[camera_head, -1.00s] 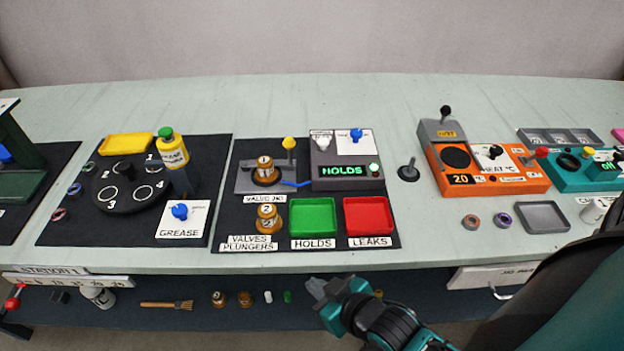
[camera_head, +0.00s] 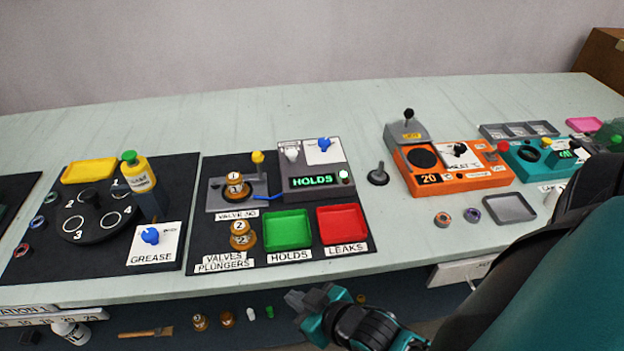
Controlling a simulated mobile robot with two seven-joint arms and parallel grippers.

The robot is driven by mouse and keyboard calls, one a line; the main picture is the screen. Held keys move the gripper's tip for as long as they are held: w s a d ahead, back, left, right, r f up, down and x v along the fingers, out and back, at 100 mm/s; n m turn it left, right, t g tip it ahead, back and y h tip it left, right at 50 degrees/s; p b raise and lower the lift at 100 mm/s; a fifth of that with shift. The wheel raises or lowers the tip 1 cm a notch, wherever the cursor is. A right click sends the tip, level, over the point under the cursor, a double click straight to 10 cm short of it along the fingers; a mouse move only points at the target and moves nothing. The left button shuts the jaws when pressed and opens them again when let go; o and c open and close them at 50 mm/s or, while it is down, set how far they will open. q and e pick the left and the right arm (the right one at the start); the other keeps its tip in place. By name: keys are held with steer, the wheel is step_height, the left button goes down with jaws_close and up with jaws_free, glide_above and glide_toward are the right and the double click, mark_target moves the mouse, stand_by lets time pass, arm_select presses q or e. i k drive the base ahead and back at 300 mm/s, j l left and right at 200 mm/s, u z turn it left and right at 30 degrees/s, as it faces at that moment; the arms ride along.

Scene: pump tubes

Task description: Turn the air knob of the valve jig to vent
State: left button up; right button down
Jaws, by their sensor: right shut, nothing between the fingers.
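The valve jig (camera_head: 218,196) is a grey block on the black mat, with a brass valve marked 1 (camera_head: 236,186) seated in it and a yellow-topped lever (camera_head: 257,158) behind. A blue tube runs from it to the grey box (camera_head: 330,183), whose display reads HOLDS. On top of that box are a white knob (camera_head: 291,153) and a blue knob (camera_head: 324,144) on a white plate; the plate's lettering is too small to read. My right gripper (camera_head: 298,300) is shut and empty, in front of and below the bench edge, well away from the knobs. My left gripper is not in view.
A green tray (camera_head: 287,215) and a red tray (camera_head: 364,209) lie in front of the box, beside a second valve (camera_head: 243,233). The grease station (camera_head: 128,259) is at left, the orange heater (camera_head: 487,182) at right. A grey upright pin (camera_head: 378,178) stands between.

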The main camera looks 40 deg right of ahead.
mark_target(324, 143)
steer(key=z, duration=1.25)
